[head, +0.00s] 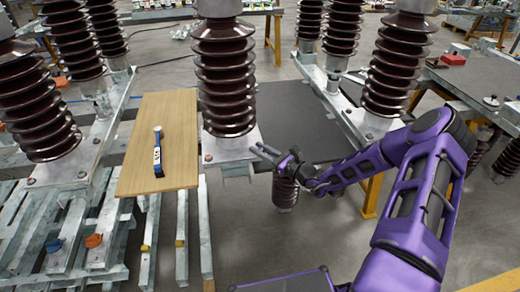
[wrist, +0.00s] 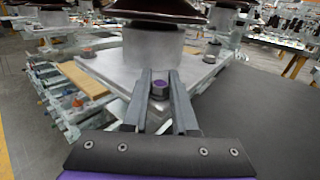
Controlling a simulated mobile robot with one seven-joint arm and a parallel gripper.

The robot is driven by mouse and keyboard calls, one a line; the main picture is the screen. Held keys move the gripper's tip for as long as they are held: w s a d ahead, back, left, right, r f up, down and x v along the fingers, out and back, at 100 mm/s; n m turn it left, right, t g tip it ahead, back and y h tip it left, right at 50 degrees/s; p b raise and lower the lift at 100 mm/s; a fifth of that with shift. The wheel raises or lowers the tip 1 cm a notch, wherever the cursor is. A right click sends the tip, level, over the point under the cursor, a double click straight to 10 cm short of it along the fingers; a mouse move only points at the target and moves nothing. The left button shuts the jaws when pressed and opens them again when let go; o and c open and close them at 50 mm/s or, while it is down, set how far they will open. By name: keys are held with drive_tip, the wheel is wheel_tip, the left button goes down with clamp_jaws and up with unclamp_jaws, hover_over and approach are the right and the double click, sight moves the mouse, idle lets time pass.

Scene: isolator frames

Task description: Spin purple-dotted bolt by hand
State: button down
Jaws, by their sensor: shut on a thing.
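The purple-dotted bolt (wrist: 160,86) shows in the wrist view, near the close corner of a grey metal base plate (wrist: 190,72). My gripper (wrist: 159,98) has one finger on each side of the bolt head and is shut on it. In the head view my gripper (head: 268,152) reaches the front right corner of the same plate (head: 228,148), under a brown ribbed insulator (head: 224,80). The bolt is too small and covered to make out in the head view.
A wooden board (head: 180,125) with a blue and white tool (head: 157,152) lies to the left. Other insulators (head: 398,65) stand around on metal frames. An orange-marked bolt (wrist: 77,102) sits at the left in the wrist view.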

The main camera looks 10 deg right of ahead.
drive_tip(key=m+t+h+p, duration=0.1)
drive_tip(key=m+h, duration=0.1)
drive_tip(key=shift+s+a+t+h+p, duration=0.1)
drive_tip(key=shift+t+h+p, duration=0.2)
drive_tip(key=m+t+h, duration=0.1)
drive_tip(key=h, duration=0.1)
drive_tip(key=m+t+h, duration=0.1)
drive_tip(key=m+h, duration=0.1)
drive_tip(key=h, duration=0.1)
drive_tip(key=shift+f+m, duration=0.1)
drive_tip(key=shift+m, duration=0.2)
drive_tip(key=m+h, duration=0.2)
drive_tip(key=h, duration=0.1)
drive_tip(key=m+h, duration=0.2)
drive_tip(key=h, duration=0.2)
drive_tip(key=shift+m+g+h, duration=0.6)
drive_tip(key=shift+m+h, duration=0.7)
drive_tip(key=shift+h, duration=0.4)
drive_tip(key=shift+h, duration=0.3)
drive_tip(key=c, duration=0.7)
unclamp_jaws()
